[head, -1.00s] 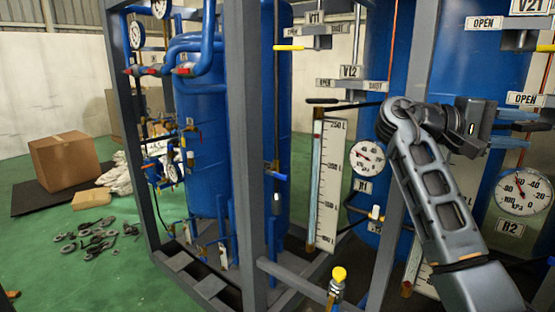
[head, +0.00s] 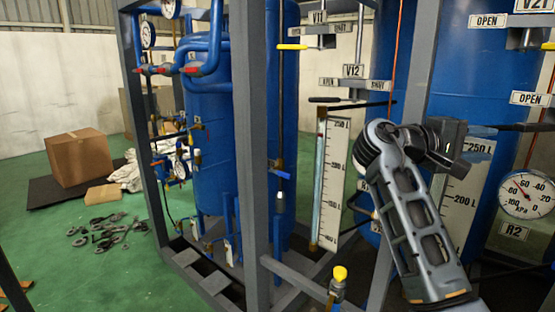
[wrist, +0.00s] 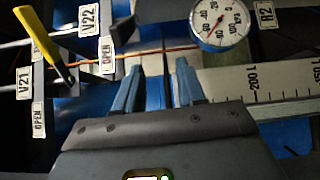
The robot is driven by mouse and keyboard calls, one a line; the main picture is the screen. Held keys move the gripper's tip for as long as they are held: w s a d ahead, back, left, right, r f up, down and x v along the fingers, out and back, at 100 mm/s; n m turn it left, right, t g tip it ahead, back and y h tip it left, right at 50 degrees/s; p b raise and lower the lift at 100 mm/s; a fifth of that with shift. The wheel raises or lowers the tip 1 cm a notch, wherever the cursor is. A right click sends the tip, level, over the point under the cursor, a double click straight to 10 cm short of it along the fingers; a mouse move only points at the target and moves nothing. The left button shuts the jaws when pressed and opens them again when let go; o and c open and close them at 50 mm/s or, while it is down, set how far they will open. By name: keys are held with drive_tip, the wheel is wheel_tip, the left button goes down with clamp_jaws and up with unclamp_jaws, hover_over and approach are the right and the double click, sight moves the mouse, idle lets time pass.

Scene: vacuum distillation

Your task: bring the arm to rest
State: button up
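My arm (head: 418,225) rises from the bottom right of the head view, its wrist bent over to the right in front of the blue tanks. My gripper shows in the wrist view (wrist: 159,68), with two blue fingers apart and nothing visibly held between them. In the head view the fingers are hard to make out against the blue tank (head: 468,70).
The grey frame (head: 251,150) stands close around the tanks. A gauge marked R2 (head: 526,195) and level scales (head: 330,185) are near the arm. A yellow valve handle (wrist: 42,45) is left of the fingers. A carton (head: 78,158) and loose parts lie on the floor.

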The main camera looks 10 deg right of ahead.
drive_tip(key=s+a+f+n+t+y, duration=0.1)
drive_tip(key=a+f+n+t+y, duration=0.3)
drive_tip(key=f, duration=0.7)
drive_tip(key=s+a+f+n+t, duration=0.15)
drive_tip(key=f+t, duration=0.35)
drive_tip(key=f, duration=0.7)
drive_tip(key=s+a+f+n+t+y, duration=0.1)
drive_tip(key=s+a+f+t+y, duration=0.15)
drive_tip(key=s+a+f, duration=0.35)
drive_tip(key=s+a+f+n+t+y, duration=0.1)
drive_tip(key=s+a+f+y, duration=0.35)
drive_tip(key=f, duration=0.35)
drive_tip(key=s+a+m+t+y, duration=0.15)
drive_tip(key=s+a, duration=0.25)
drive_tip(key=s, duration=0.4)
drive_tip(key=s+a+m+y, duration=0.1)
drive_tip(key=s+a+y, duration=0.25)
drive_tip(key=s, duration=0.55)
drive_tip(key=s+a+r+m+t+y, duration=0.1)
drive_tip(key=s+r+m, duration=0.4)
drive_tip(key=s+r, duration=0.6)
drive_tip(key=s+a+t, duration=0.1)
drive_tip(key=s, duration=0.2)
drive_tip(key=shift+s+r+y, duration=0.3)
